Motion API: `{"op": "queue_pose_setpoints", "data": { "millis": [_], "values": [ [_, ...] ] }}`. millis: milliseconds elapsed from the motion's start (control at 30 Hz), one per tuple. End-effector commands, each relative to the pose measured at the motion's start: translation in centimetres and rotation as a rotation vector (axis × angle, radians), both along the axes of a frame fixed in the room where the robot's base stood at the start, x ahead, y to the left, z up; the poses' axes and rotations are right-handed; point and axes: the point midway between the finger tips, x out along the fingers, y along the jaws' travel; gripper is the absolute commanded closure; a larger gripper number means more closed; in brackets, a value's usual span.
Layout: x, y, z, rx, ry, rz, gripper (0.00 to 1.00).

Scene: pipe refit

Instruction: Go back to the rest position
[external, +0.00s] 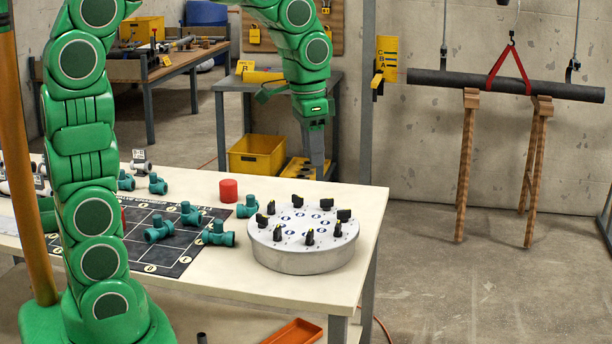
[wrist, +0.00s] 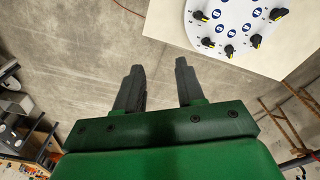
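My gripper (external: 317,160) is raised beyond the back edge of the white table, pointing down, with my green arm arching over from the left. In the wrist view my gripper (wrist: 160,82) shows two dark fingers standing apart with bare concrete floor between them. It is open and holds nothing. The round grey dial plate (external: 303,256) with black knobs sits on the right part of the table. It also shows at the top right of the wrist view (wrist: 230,14), clear of the fingers.
Several teal pipe fittings (external: 160,229) lie on and around a black grid mat (external: 150,256). A red cylinder (external: 228,190) stands behind them. A yellow bin (external: 257,154) and side table (external: 278,82) are behind my gripper. A dark pipe (external: 505,86) hangs over wooden stands at right.

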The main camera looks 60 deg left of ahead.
Motion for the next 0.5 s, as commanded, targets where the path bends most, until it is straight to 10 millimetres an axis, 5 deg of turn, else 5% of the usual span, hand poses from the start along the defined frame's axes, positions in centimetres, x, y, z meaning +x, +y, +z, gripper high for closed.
{"op": "queue_pose_setpoints", "data": {
  "millis": [500],
  "values": [
    [-13.2, -2.4, 0.2, 0.012, 0.051, 0.099, 0.62]
  ]
}}
